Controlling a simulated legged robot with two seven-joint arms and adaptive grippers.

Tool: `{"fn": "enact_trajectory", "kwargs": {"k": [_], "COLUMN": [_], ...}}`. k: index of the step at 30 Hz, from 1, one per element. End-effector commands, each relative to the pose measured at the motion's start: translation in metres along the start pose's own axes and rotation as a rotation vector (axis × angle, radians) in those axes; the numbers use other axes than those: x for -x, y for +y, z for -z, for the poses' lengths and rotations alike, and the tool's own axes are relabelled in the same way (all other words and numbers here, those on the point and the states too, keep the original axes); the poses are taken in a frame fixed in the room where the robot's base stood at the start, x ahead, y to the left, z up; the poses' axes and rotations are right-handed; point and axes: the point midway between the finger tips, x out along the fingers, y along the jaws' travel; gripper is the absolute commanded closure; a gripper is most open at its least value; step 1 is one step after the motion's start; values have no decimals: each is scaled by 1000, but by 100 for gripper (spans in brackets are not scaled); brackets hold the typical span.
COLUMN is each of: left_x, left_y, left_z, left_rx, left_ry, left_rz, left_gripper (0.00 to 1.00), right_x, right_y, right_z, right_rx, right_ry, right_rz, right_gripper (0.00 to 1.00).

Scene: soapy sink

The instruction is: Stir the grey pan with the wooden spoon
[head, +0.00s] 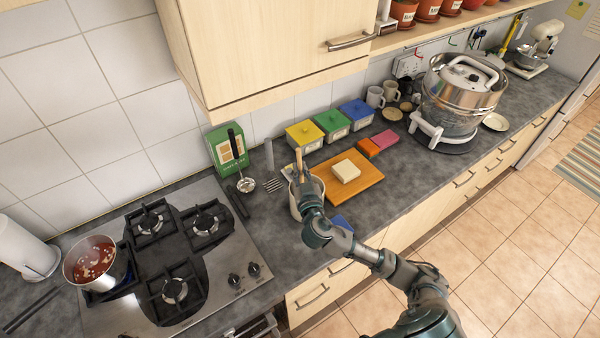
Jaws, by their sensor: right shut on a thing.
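The wooden spoon (298,158) shows as a light brown upright stick just above my right gripper (306,190). My right gripper is shut on the spoon, in front of a pale grey pot (294,207) on the counter. The gripper and wrist hide the lower part of the spoon and much of the pot, so I cannot tell how deep the spoon sits in it. My left gripper is out of view.
The hob (225,262) lies between the pan and my right gripper. A ladle (246,184) and a green box (222,152) stand behind. A cutting board (367,193) with a pale block (346,171) is to the right. The wall cabinet (260,50) overhangs the counter.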

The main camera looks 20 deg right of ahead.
Motion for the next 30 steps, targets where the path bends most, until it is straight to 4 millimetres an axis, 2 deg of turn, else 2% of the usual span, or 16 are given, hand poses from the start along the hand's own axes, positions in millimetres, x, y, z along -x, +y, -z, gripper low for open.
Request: {"fn": "enact_trajectory", "kwargs": {"k": [19, 30], "left_x": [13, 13], "left_y": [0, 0], "left_z": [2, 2], "left_rx": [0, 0], "left_ry": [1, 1], "left_rz": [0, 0], "left_gripper": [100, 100], "right_x": [-19, -20], "right_y": [11, 12], "right_z": [20, 21], "right_rx": [-1, -1], "right_ry": [1, 1], "right_rz": [0, 0], "right_gripper": [100, 100]}}
